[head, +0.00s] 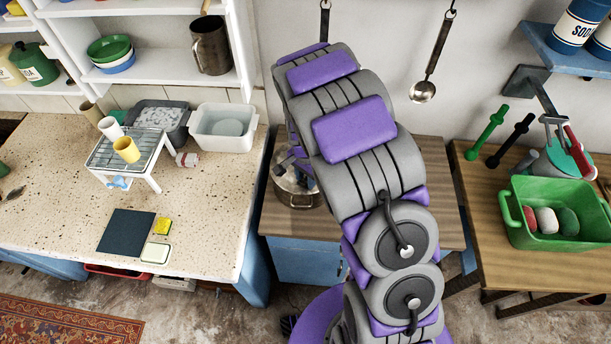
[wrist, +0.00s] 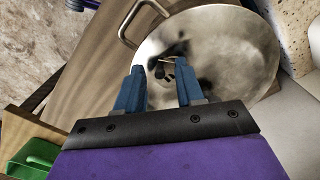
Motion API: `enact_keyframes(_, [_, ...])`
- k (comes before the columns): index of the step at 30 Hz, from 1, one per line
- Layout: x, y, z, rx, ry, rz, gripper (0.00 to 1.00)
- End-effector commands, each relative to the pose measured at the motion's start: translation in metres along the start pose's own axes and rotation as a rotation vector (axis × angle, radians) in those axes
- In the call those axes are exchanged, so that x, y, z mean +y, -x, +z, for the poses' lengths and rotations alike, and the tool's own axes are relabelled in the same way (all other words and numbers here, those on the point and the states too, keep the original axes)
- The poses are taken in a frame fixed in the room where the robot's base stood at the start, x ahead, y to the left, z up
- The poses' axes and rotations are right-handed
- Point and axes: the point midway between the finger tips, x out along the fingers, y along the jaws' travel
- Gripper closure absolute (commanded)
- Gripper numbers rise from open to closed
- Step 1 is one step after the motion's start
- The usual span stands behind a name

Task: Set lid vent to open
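A round metal pot with a shiny lid (wrist: 230,50) fills the upper right of the wrist view. In the head view the pot (head: 298,198) stands on a wooden counter, partly hidden by my arm. A small dark fitting (wrist: 168,70) is near the lid's middle; whether it is the knob or the vent, and its setting, I cannot tell. My gripper (wrist: 160,68) is open, its two blue fingers apart over the lid, with the fitting showing between their tips. I cannot tell whether they touch it. In the head view my gripper is mostly hidden behind my arm.
The pot's loop handle (wrist: 130,25) sticks out at its side. A speckled counter (head: 60,190) with a wire rack (head: 110,158) and white basin (head: 223,128) is left. A green tub (head: 535,232) stands right. A ladle (head: 425,85) hangs behind my arm.

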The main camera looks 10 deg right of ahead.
Motion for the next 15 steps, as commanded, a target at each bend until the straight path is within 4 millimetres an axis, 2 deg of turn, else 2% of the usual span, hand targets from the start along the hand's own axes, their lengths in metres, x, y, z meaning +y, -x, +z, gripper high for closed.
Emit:
enact_keyframes(8, [0.0, 0.008, 0.0, 0.001, 0.0, -0.001, 0.63])
enact_keyframes(11, [-0.001, 0.023, -0.001, 0.004, 0.0, -0.004, 0.63])
enact_keyframes(15, [-0.001, 0.052, -0.001, 0.004, 0.001, -0.003, 0.63])
